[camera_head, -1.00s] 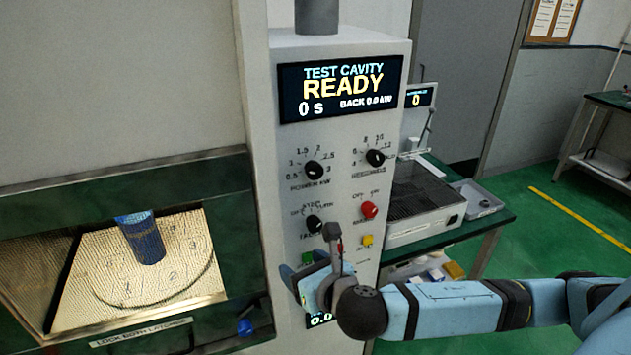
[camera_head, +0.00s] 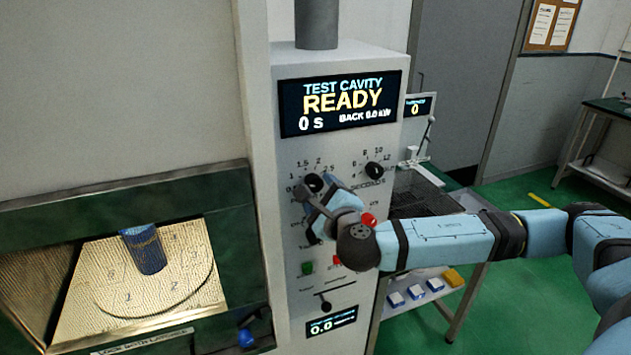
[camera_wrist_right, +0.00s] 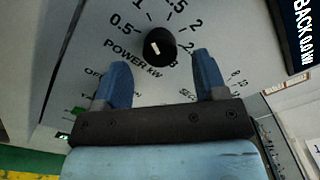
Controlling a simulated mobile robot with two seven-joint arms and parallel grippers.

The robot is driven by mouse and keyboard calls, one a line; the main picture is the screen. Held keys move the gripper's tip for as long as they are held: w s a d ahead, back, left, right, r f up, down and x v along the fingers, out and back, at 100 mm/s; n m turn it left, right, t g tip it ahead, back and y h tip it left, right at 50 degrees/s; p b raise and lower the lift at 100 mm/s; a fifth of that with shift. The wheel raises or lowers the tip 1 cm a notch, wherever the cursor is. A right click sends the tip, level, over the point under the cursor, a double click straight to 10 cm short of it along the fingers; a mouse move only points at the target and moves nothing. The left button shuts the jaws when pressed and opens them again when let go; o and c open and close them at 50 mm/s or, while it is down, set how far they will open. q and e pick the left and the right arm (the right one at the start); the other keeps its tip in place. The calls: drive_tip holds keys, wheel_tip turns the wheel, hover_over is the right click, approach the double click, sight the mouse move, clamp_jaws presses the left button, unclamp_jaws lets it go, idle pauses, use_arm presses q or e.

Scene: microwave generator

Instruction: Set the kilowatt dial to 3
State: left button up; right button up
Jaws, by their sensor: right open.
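The kilowatt dial (camera_head: 314,183) is a round black knob on the upper left of the grey control panel, with numbers around it. In the right wrist view the dial (camera_wrist_right: 159,47) has a white mark, the label POWER KW and a scale starting at 0.5; I cannot tell which number the mark points at. My right gripper (camera_wrist_right: 161,60) is open, its two blue fingers on either side of the dial's lower part in the picture, apart from it. In the head view the right gripper (camera_head: 318,200) is just below the dial, partly covering the panel. My left gripper is not in view.
The seconds dial (camera_head: 373,171) sits to the right. A red knob (camera_head: 369,220) and green button (camera_head: 307,267) are lower on the panel. The display (camera_head: 340,103) reads READY. At left, an open cavity (camera_head: 110,285) holds a blue cylinder (camera_head: 145,249).

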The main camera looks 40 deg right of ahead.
sight(316, 186)
drive_tip(key=shift+x, duration=1.85)
drive_tip(key=c, duration=0.9)
drive_tip(key=shift+c, duration=0.2)
drive_tip(key=shift+p, duration=0.3)
